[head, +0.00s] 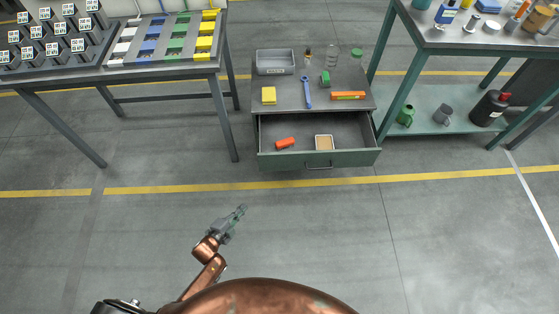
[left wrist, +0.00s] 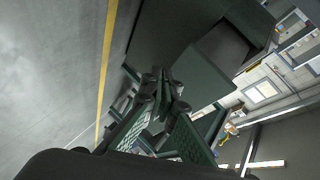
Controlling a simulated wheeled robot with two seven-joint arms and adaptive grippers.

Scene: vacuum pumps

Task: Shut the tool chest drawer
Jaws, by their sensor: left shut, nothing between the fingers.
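The tool chest (head: 255,95) stands in the middle of the head view, with its drawer (head: 270,161) pulled open toward me. The dark green drawer front has a bar handle (head: 320,167). Inside the drawer lie an orange-red cylinder (head: 286,143) and a small tan box (head: 324,143). My left gripper (head: 241,210) is shut and empty, in front of the drawer and a little to its left, apart from it. In the left wrist view its fingers (left wrist: 165,85) meet, with the green chest and drawer (left wrist: 205,65) beyond them. My right gripper is in neither view.
On the chest top are a grey bin (head: 276,62), a yellow block (head: 268,96), a blue wrench (head: 307,92), an orange level (head: 348,95) and bottles. A table (head: 150,75) stands left and a green-legged bench (head: 395,85) right. The floor before the drawer is clear.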

